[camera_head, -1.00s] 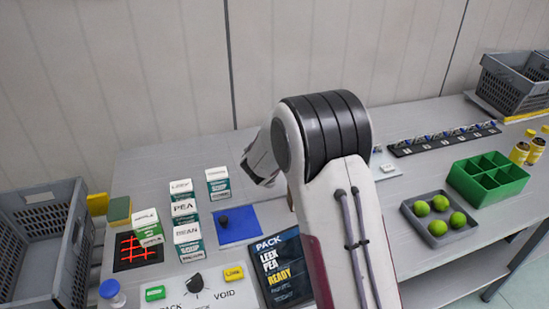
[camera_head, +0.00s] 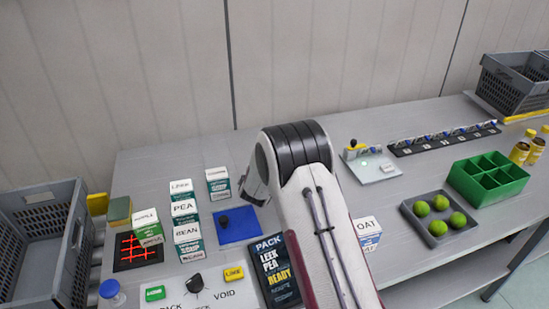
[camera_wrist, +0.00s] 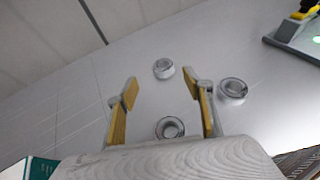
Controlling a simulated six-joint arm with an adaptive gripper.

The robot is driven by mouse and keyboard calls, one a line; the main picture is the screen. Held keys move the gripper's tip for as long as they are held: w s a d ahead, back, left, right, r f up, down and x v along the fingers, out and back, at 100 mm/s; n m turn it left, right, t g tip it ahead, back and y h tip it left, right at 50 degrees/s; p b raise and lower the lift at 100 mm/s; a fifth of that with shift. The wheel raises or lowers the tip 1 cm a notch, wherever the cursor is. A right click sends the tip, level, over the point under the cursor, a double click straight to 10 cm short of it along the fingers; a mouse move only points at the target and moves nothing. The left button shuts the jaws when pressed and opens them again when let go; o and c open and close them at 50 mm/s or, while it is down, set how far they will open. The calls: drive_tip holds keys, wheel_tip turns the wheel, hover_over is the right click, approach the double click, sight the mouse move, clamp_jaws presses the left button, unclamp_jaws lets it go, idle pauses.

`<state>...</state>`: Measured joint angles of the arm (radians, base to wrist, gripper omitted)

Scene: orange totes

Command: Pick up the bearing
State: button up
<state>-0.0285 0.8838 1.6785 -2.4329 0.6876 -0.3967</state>
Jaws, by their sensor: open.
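Three small grey metal rings that look like bearings lie on the grey table in the wrist view. One bearing (camera_wrist: 163,68) is ahead of my fingertips, another bearing (camera_wrist: 232,91) is just right of the right finger, and a third bearing (camera_wrist: 170,128) is low between the fingers, close to the palm edge. My gripper (camera_wrist: 167,90) is open, with its two yellow-padded fingers apart and nothing held between them. I cannot tell its height above the table. In the head view my arm hides the bearings and the fingers.
A grey device (camera_head: 372,168) with a yellow and black top stands right of my arm, near an OAT carton (camera_head: 367,233). Left are several cartons (camera_head: 187,233), a blue mat (camera_head: 238,226) and a dark PACK screen (camera_head: 275,270). A lime tray (camera_head: 439,238) lies farther right.

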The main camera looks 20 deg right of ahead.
drive_tip(key=shift+w, duration=0.1)
drive_tip(key=shift+x, duration=1.25)
drive_tip(key=shift+d, duration=0.1)
drive_tip(key=shift+d+x, duration=0.1)
drive_tip(key=shift+x, duration=1.15)
drive_tip(key=shift+d+x, duration=0.15)
drive_tip(key=shift+x, duration=1.15)
drive_tip(key=c, duration=1.3)
